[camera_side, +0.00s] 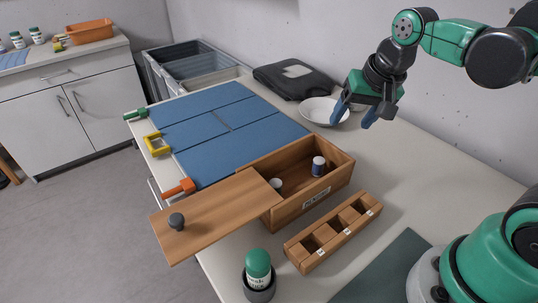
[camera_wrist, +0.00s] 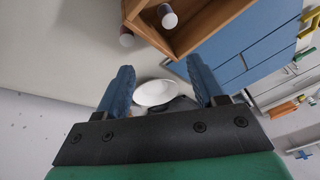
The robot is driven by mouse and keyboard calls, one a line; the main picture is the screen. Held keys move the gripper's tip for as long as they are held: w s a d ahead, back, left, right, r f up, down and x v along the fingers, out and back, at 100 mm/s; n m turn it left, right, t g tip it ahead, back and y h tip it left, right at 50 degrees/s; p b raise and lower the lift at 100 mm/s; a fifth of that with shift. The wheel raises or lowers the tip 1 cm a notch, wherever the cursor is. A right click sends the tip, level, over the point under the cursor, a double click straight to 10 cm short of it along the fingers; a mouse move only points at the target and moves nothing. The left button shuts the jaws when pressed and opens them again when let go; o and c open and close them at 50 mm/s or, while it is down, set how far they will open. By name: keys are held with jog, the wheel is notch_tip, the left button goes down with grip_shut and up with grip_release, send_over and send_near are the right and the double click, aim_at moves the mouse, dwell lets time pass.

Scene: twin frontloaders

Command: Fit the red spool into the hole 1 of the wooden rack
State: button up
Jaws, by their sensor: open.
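My gripper (camera_side: 354,115) is open and empty, held above the table's far side near the white bowl. Its two blue fingers are apart in the wrist view (camera_wrist: 160,70). The wooden rack (camera_side: 333,233) lies at the front right of the table, with several square holes and small labels too small to read. A small white spool with a reddish end (camera_wrist: 127,39) appears to stand on the table just outside the open wooden box's end, ahead of my gripper. It may be the red spool; I cannot make it out in the side view.
The bowl (camera_side: 325,110) is below my gripper. A green-capped bottle (camera_side: 258,265) stands at the front.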

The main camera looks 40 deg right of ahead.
jog(key=a+n+t, duration=0.1)
jog(key=n, duration=0.1)
jog(key=s+a+n+t, duration=0.1)
jog(key=n, duration=0.1)
jog(key=shift+s+a+f+n, duration=0.1)
jog(key=shift+a+n, duration=0.15)
jog(key=shift+n, duration=0.15)
jog(key=shift+s+a+n+t, duration=0.15)
jog(key=shift+a+n+t, duration=0.2)
jog(key=shift+n, duration=0.35)
jog(key=shift+c, duration=0.7)
jog(key=shift+f+n+t, duration=0.1)
jog(key=shift+n+t, duration=0.15)
jog(key=shift+n, duration=0.05)
jog(key=shift+c, duration=1.1)
